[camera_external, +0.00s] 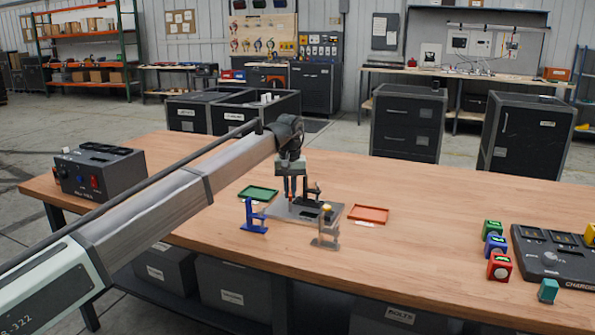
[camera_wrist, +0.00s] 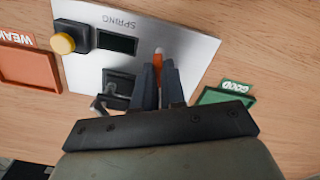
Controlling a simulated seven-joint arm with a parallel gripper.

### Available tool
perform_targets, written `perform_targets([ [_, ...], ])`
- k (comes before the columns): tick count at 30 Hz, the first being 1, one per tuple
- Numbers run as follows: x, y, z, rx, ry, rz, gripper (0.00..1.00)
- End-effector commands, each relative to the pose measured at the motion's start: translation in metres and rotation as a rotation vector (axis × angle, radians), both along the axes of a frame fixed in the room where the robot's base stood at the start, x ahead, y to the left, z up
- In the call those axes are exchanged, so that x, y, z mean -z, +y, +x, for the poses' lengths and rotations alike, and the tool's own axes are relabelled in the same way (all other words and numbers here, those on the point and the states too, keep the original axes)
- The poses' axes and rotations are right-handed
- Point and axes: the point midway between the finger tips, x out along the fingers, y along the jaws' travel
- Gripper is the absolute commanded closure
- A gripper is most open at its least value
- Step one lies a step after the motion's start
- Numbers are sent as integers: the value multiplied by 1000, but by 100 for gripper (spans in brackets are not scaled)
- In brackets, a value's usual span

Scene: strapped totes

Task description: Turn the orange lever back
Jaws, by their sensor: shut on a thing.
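The orange lever (camera_wrist: 159,58) sticks up between my gripper's fingers (camera_wrist: 160,82) in the wrist view; only its tip shows and the fingers hide the rest. My gripper is shut on it, low over the grey plate (camera_wrist: 200,43) marked SPRING. In the external view my gripper (camera_external: 291,192) points down at the plate (camera_external: 283,210). The plate also carries a yellow knob (camera_wrist: 63,43), a dark display (camera_wrist: 117,44) and a black clamp-like part (camera_wrist: 118,84). The lever's angle cannot be told.
A green GOOD tray (camera_wrist: 222,96) and an orange-red WEAK tray (camera_wrist: 30,66) flank the plate. A blue bracket (camera_external: 253,217) and a grey bracket (camera_external: 326,230) stand in front. A control box (camera_external: 100,172) is at left, a charger (camera_external: 560,255) at right.

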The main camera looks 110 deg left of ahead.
Motion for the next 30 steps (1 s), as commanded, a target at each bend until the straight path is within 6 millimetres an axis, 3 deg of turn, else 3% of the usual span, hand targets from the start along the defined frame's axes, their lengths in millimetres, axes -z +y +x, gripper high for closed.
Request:
perform_targets([
  [30, 0, 0, 0, -927, 1, 1, 100],
])
